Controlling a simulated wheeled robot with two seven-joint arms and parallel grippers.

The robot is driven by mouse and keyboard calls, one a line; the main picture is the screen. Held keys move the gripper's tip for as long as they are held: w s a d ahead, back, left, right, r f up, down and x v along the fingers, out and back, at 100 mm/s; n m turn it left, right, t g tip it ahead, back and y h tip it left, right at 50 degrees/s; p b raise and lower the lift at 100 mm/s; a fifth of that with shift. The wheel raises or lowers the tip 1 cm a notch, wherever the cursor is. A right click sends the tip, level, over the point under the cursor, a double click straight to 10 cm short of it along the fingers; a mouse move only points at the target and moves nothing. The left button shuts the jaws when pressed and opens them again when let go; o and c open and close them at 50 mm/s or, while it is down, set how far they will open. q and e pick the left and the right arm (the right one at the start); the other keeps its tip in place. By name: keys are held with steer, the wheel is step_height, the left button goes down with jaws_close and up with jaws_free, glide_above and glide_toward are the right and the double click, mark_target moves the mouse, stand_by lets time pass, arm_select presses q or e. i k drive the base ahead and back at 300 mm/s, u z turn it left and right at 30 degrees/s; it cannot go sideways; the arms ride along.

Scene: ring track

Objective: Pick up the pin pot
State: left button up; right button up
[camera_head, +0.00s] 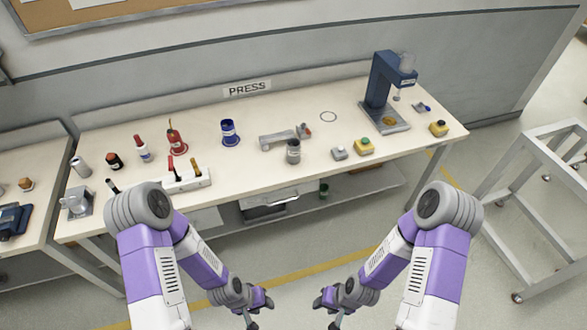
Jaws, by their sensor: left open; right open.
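A small grey cylindrical pot (293,152) with a dark top stands upright near the front of the bench (250,172), in its middle; it looks like the pin pot, but its contents are too small to tell. A blue cup-like holder (228,130) stands further left and back. My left gripper (259,312) is open and empty, low in front of the bench over the floor. My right gripper (327,312) is open and empty to its right, also over the floor. Both are well apart from the pot.
A grey fixture (282,138) lies just behind the pot. A grey button box (339,153) and a yellow one (364,147) stand right of it. A blue press (381,88) stands at the back right. Bottles and a tool block (190,180) are left. A metal frame (535,190) stands right.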

mark_target(292, 153)
steer(key=z, duration=0.4)
steer(key=i, duration=0.45)
steer(key=u, duration=0.6)
steer(key=i, duration=0.85)
steer(key=u, duration=0.85)
